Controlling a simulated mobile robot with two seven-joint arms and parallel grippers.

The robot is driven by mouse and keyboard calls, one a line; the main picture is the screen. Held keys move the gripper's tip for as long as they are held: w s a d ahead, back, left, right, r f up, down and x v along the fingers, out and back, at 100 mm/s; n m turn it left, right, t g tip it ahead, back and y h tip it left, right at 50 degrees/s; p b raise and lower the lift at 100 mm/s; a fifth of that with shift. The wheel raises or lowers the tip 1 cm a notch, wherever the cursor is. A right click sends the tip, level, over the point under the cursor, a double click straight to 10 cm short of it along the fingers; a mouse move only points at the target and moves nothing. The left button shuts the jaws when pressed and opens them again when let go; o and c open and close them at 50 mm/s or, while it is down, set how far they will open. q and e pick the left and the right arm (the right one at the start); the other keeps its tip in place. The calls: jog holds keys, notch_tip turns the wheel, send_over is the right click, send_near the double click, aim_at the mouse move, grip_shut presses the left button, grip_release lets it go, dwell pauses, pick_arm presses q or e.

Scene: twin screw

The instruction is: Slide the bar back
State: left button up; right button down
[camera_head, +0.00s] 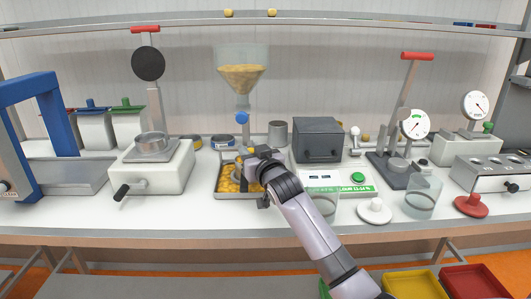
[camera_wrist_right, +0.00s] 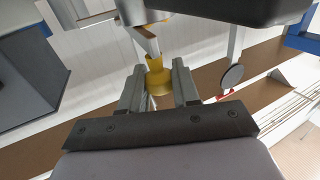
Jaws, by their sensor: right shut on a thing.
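My right gripper (camera_head: 252,163) is over the back part of a shallow metal tray (camera_head: 232,197) of yellow grains, below a clear hopper (camera_head: 243,78). In the right wrist view its two fingers (camera_wrist_right: 158,90) stand either side of a yellow piece (camera_wrist_right: 158,78) joined to a pale strip above it. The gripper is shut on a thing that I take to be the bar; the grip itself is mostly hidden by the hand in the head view. How far the bar is slid cannot be told. My left gripper is not in view.
A white scale-like box (camera_head: 150,172) with a crank stands left of the tray. A dark grey box (camera_head: 318,140) stands behind right, with a panel with a green button (camera_head: 358,177) before it.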

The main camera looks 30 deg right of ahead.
jog(key=w+a+b, duration=0.2)
jog(key=w+a, duration=0.2)
jog(key=a, duration=0.3)
jog(key=shift+w+a+b, duration=0.3)
jog(key=c, duration=0.9)
grip_release()
jog(key=shift+a, duration=0.1)
jog(key=shift+w, duration=0.1)
jog(key=shift+s+a, duration=0.2)
jog(key=shift+s, duration=1)
jog(key=shift+s+a, duration=0.2)
jog(key=shift+s, duration=0.95)
jog(key=shift+s+a, duration=0.2)
jog(key=shift+s, duration=1)
